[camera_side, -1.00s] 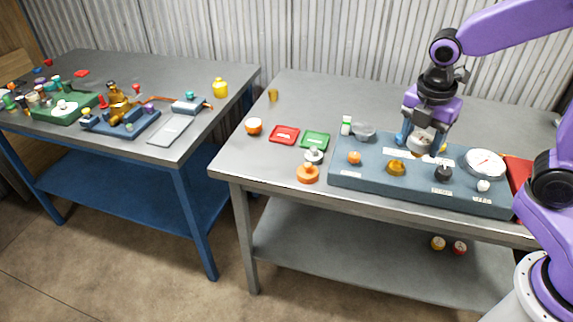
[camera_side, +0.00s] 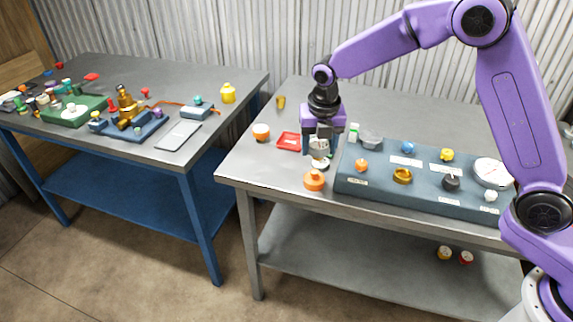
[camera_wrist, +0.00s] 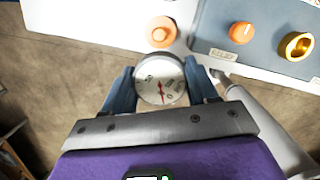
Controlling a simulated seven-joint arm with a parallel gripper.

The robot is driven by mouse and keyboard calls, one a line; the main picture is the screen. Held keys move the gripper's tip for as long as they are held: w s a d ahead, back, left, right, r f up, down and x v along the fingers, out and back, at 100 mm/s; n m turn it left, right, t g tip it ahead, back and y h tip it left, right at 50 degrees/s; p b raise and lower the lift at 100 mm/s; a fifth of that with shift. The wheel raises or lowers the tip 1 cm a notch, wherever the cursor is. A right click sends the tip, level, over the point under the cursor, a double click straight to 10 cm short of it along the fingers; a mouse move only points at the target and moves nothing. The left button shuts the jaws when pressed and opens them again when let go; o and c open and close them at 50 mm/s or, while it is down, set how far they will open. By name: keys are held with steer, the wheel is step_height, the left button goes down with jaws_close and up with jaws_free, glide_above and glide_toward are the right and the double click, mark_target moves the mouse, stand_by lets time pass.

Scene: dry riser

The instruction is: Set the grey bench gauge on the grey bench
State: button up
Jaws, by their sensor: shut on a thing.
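The grey bench gauge (camera_wrist: 160,82) has a round white dial with a red needle and a grey rim. My gripper (camera_wrist: 161,88) is shut on it, one blue finger on each side. In the side view my gripper (camera_side: 319,148) is over the front left part of the grey bench (camera_side: 270,183), left of the blue-grey panel. The gauge (camera_side: 318,145) shows small between the fingers there. A pale round piece (camera_side: 320,163) is right below it; I cannot tell whether they touch. The green tray is mostly hidden behind my gripper.
An orange knob-like piece (camera_side: 314,180) stands just in front of my gripper. A red tray (camera_side: 288,141) and an orange cup (camera_side: 261,132) are to the left. The panel (camera_side: 425,200) carries several fittings and a large dial (camera_side: 492,173). The bench's front left corner is bare.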

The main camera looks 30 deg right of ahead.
steer(key=w+a+f, duration=0.1)
steer(key=w+f, duration=0.1)
steer(key=w, duration=0.1)
steer(key=w+a+f, duration=0.1)
steer(key=w+f, duration=0.2)
steer(key=w+a+f, duration=0.1)
steer(key=w+f, duration=0.1)
steer(key=w, duration=0.1)
steer(key=shift+w+f, duration=0.15)
steer(key=shift+f, duration=0.1)
steer(key=shift+w+a+f, duration=0.2)
steer(key=shift+w+f, duration=0.3)
steer(key=shift+f, duration=1.5)
steer(key=shift+f, duration=0.15)
steer(key=o, duration=1.2)
steer(key=shift+s, duration=0.1)
